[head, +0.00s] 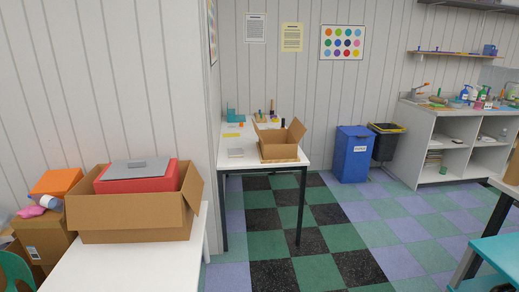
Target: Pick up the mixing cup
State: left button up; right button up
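I cannot make out the mixing cup for certain in the head view. Several small items stand on the far white table (236,140), too small to tell apart, and an open cardboard box (281,147) at its front right hides part of the top. A cluttered counter (426,104) at the right holds several bottles and small things. A blue mug-like thing (489,50) sits on the wall shelf. Neither of my grippers is in view.
A near white table (130,262) at the lower left bears a cardboard box with a red, grey-topped thing (140,178) in it. A blue bin (352,154) and a black bin (386,143) stand at the back. The checkered floor (322,241) in the middle is clear.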

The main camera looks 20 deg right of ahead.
aim_at(496, 105)
jog(key=i+l+z, duration=0.9)
jog(key=i, duration=0.25)
jog(key=i+z, duration=0.25)
jog(key=i, duration=0.55)
jog(key=i+j+z, duration=0.2)
jog(key=i, duration=0.55)
jog(key=i+l+z, duration=0.35)
jog(key=i, duration=0.45)
jog(key=i+z, duration=0.35)
jog(key=i, duration=0.5)
jog(key=i+j+z, duration=0.35)
jog(key=i, duration=0.45)
jog(key=i+l+u, duration=0.45)
jog(key=i+l, duration=1.15)
